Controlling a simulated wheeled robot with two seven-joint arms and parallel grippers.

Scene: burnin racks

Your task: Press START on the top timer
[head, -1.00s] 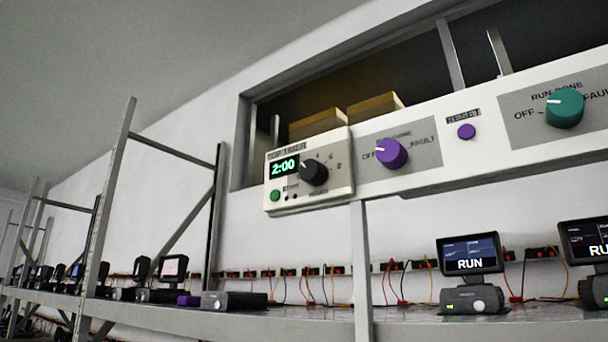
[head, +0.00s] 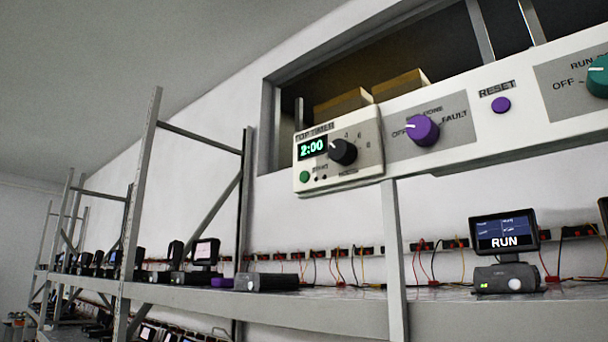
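The top timer (head: 350,168) is a cream box at the left end of the white control panel, in the middle of the head view. Its display (head: 312,147) reads 2:00 in green. A green round START button (head: 304,177) sits at its lower left, with small dark dots beside it. A black knob (head: 343,152) with a white pointer is right of the display. Neither of my grippers shows in this view.
The panel (head: 480,135) also carries a purple knob (head: 422,131), a purple RESET button (head: 501,105) and a teal knob (head: 598,76). Below, a shelf (head: 330,312) holds a device with a RUN screen (head: 504,233) and several others. A grey upright post (head: 394,265) stands under the timer.

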